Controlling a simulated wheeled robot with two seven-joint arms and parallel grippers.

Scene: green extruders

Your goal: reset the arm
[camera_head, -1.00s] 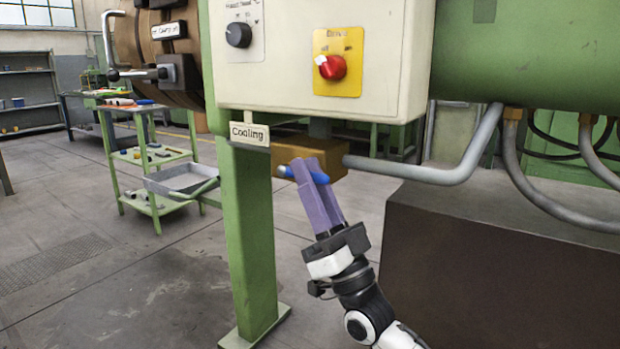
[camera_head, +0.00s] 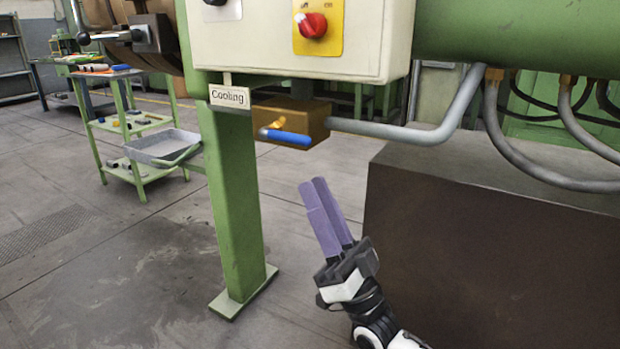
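My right gripper (camera_head: 315,186) is low in the middle of the view, with two purple fingers pointing up and slightly left. The fingers lie close side by side and overlap from this angle, so I cannot tell how far apart they are. Nothing shows held in them. Above and to the left of the fingertips is a brass valve block (camera_head: 300,118) with a blue lever handle (camera_head: 287,138) lying roughly level, its free end to the right. The gripper is clear of the handle. My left gripper is not in view.
A cream control box (camera_head: 350,55) with a red knob (camera_head: 312,25) hangs above. A "Cooling" sign (camera_head: 230,97) sits by the green leg (camera_head: 232,200). A grey pipe (camera_head: 420,133) and a brown block (camera_head: 490,250) are on the right. Open floor lies between leg and block.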

